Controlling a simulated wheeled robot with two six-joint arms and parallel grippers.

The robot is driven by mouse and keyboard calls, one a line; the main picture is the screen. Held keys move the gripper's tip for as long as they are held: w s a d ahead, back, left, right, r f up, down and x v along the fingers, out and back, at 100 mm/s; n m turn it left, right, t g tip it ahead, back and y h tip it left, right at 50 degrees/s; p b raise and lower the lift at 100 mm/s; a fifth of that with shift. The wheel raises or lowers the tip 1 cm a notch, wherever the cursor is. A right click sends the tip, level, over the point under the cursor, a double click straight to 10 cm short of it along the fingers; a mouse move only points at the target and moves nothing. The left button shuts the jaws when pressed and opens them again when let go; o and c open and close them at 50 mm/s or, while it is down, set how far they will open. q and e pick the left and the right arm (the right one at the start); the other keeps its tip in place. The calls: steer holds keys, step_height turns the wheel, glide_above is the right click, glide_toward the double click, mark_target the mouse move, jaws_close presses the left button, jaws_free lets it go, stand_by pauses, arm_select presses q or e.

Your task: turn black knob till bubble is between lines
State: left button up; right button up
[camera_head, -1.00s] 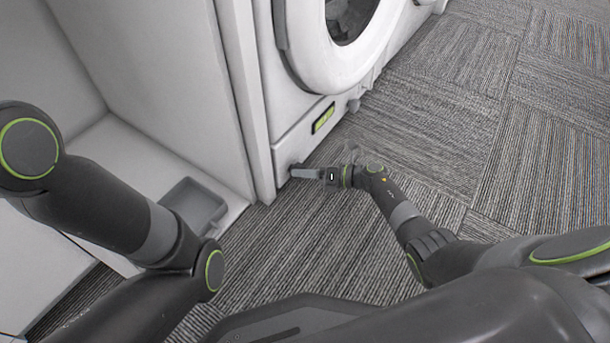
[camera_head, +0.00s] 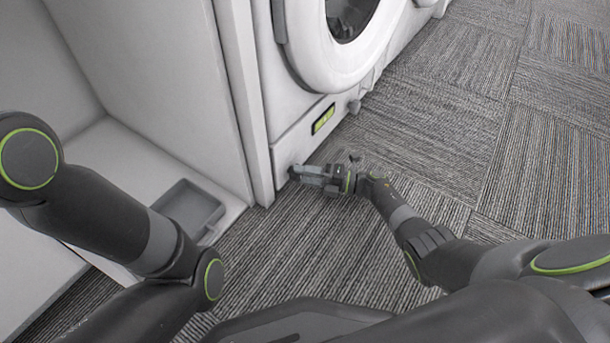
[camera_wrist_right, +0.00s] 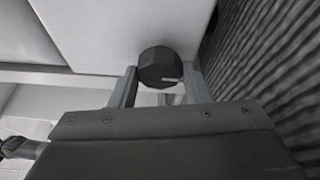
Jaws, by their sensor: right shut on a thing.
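In the head view my right gripper (camera_head: 304,174) reaches the machine's lower corner and mostly hides the knob. The yellow-green level (camera_head: 323,118) is on the lower front panel; its bubble and lines are too small to read. My left gripper is out of view.
The white machine (camera_head: 292,140) has a round door (camera_head: 335,75) above the level. A small grey foot or knob (camera_head: 354,106) protrudes right of the level. A grey tray (camera_head: 190,208) lies in the white recess at left. Carpet (camera_head: 420,130) is clear at right.

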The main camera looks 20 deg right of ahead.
stand_by(0.3)
steer(key=o, duration=1)
steer(key=shift+c, duration=0.2)
steer(key=p+v, duration=0.2)
steer(key=v, duration=0.7)
steer(key=shift+d, duration=0.1)
steer(key=v, duration=0.8)
steer(key=shift+s+d+p, duration=0.1)
steer(key=shift+p, duration=0.3)
